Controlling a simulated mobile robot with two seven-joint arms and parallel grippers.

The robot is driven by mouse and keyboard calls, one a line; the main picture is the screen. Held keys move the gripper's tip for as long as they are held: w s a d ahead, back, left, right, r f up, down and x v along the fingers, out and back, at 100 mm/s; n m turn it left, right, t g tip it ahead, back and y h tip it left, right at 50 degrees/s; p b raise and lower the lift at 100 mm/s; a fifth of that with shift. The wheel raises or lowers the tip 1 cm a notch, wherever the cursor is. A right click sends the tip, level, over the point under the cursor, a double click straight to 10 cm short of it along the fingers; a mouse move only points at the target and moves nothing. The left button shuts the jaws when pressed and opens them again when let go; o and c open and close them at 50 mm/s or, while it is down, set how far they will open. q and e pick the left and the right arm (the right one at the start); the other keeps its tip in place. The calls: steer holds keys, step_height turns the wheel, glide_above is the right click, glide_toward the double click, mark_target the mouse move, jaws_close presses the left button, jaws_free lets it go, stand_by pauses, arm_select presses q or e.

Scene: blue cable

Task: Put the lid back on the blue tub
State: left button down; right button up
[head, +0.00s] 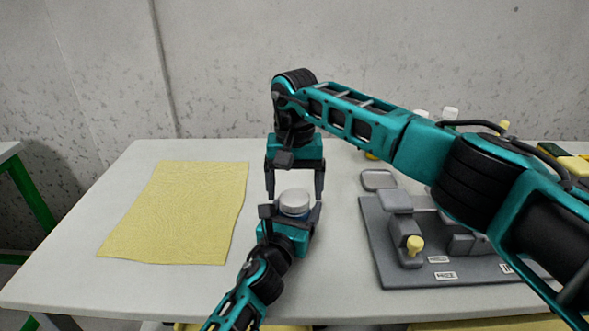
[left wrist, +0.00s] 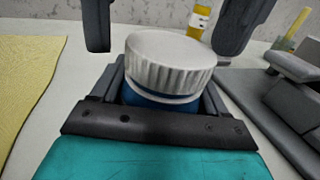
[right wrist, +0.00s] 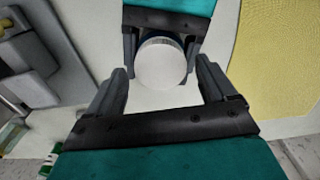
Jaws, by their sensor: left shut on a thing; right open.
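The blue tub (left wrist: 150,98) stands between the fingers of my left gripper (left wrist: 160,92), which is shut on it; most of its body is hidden. The white ribbed lid (left wrist: 168,62) sits on top of the tub and looks level; a thin pale band shows under its rim. In the head view the lid (head: 294,202) is near the middle of the table. My right gripper (head: 295,194) points down above the lid with its fingers open on either side. In the right wrist view the lid (right wrist: 161,64) lies just beyond the spread fingertips, apart from them.
A yellow cloth (head: 180,212) lies flat on the table (head: 300,285) to the left. A grey fixture board (head: 385,255) with a yellow knob (head: 414,244) is to the right. A yellow-labelled bottle (left wrist: 198,22) stands behind the tub. The table's front is clear.

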steer(key=shift+f, duration=0.6)
